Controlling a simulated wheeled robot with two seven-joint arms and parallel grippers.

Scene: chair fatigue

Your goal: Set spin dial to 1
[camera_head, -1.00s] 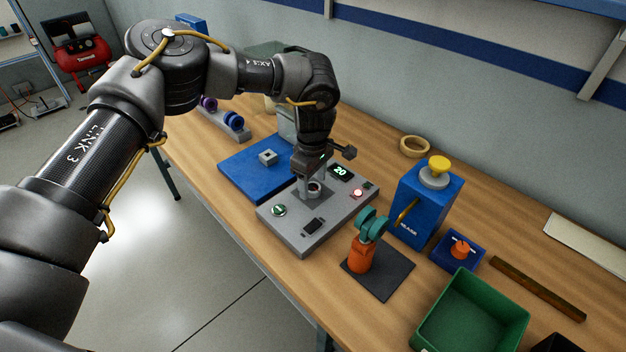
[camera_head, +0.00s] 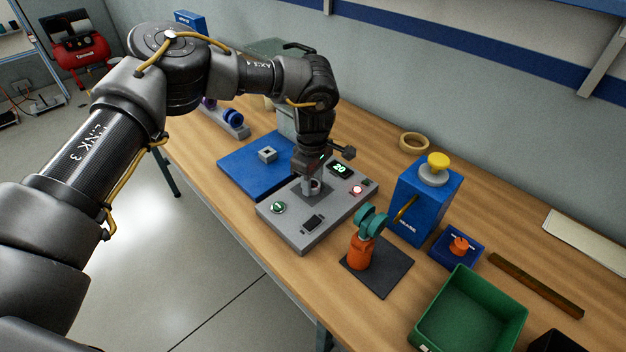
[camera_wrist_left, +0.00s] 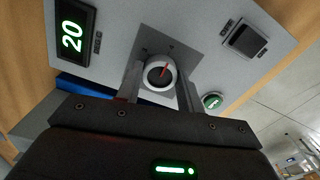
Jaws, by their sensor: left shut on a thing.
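The grey control box (camera_head: 290,232) lies on the wooden bench. Its display (camera_head: 339,169) reads 20, also in the left wrist view (camera_wrist_left: 72,34). A round dial with a red pointer line (camera_wrist_left: 160,73) sits on a darker square plate; I cannot read any marks around it. My left gripper (camera_head: 312,188) is above the box, pointing down. In the left wrist view its two fingers (camera_wrist_left: 160,86) are on either side of the dial and shut on it. My right gripper is not in view.
A blue mat (camera_head: 245,165) lies behind left.

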